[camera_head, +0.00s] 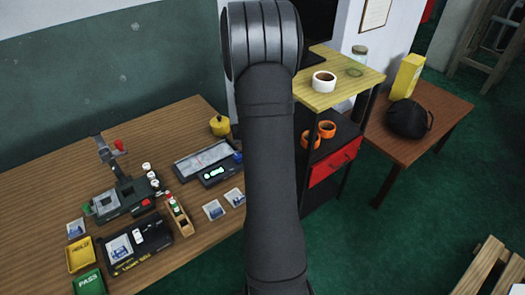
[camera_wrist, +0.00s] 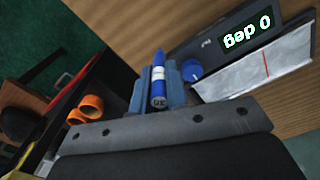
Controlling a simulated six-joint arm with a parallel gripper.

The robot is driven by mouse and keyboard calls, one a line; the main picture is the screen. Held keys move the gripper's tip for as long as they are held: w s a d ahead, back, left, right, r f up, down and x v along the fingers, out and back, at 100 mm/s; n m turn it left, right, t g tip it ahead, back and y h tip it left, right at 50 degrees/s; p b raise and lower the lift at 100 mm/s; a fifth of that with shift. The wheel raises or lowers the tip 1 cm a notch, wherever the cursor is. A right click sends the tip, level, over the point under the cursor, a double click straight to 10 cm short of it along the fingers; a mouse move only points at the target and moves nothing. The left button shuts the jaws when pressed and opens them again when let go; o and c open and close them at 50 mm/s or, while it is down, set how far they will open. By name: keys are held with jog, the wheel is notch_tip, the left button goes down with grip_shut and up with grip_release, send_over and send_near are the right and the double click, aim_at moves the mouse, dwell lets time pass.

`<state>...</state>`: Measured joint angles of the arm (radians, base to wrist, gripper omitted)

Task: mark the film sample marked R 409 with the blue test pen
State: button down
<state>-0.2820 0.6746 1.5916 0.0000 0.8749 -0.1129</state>
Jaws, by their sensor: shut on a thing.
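My gripper (camera_wrist: 160,90) is shut on the blue test pen (camera_wrist: 158,75), with its blue pointed tip and white band showing between the fingers. In the head view my own arm hides the gripper and the pen. Film samples lie on the wooden bench: two side by side (camera_head: 213,209) (camera_head: 235,197), one at the left (camera_head: 76,228), and one on a black device (camera_head: 120,248). Their markings are too small to read, so I cannot tell which is R 409. A blue cap-like piece (camera_wrist: 192,70) sits beside the gripper in the wrist view.
A display reading 0 deg (camera_wrist: 247,33) and a grey tray (camera_wrist: 255,75) are close to the gripper. The bench holds a black press with a lever (camera_head: 120,200), a yellow HOLD tray (camera_head: 80,254) and a green PASS tray (camera_head: 89,283). Orange rolls (camera_wrist: 90,106) lie on a shelf.

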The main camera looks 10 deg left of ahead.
jog(key=s+a+r+n, duration=0.1)
jog(key=s+a+n, duration=0.3)
jog(key=s+a, duration=0.5)
jog(key=s+a+r+n, duration=0.1)
jog(key=s+a+n, duration=0.35)
jog(key=a, duration=0.85)
jog(key=s+a+r+n, duration=0.1)
jog(key=s+a+n, duration=0.4)
jog(key=s, duration=0.7)
jog(key=s+a+r+n, duration=0.1)
jog(key=s+a+n, duration=0.35)
jog(key=s, duration=0.85)
jog(key=shift+m, duration=0.8)
jog(key=shift+w+a+f, duration=0.1)
jog(key=shift+a+f, duration=0.2)
jog(key=shift+f, duration=0.45)
jog(key=shift+s+a+f, duration=0.1)
jog(key=shift+a+f, duration=0.2)
jog(key=shift+f, duration=0.5)
jog(key=shift+w+a+f, duration=0.1)
jog(key=shift+a+f, duration=0.2)
jog(key=shift+f, duration=0.45)
jog(key=shift+f, duration=0.35)
jog(key=shift+w+d, duration=0.85)
jog(key=shift+d, duration=0.05)
notch_tip(320, 180, up, 7)
